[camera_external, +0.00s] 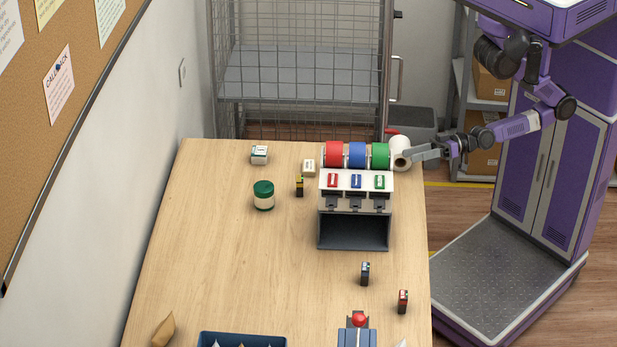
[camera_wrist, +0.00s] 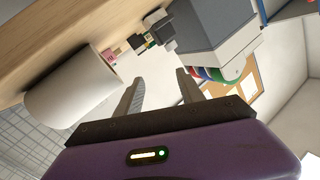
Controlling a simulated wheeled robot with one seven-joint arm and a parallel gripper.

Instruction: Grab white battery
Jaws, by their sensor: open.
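My gripper (camera_external: 428,153) is at the right edge of the counter, beside the white paper roll, with nothing between its fingers. In the wrist view my gripper (camera_wrist: 160,88) shows two parted fingers. No thing is clearly readable as the white battery. A small white block with a dark label (camera_external: 260,155) stands at the far left of the counter. A small cream box (camera_external: 308,167) stands left of the tape dispenser. Both are well away from my gripper, across the dispenser, and too small to identify surely.
The white roll (camera_external: 399,146) also shows close by in the wrist view (camera_wrist: 72,92). The dispenser (camera_external: 354,230) carries red, blue and green rolls. A green-lidded jar (camera_external: 264,196), black-yellow battery (camera_external: 299,187), dark battery (camera_external: 365,273) and red-black battery (camera_external: 403,301) stand around it. The left-middle counter is clear.

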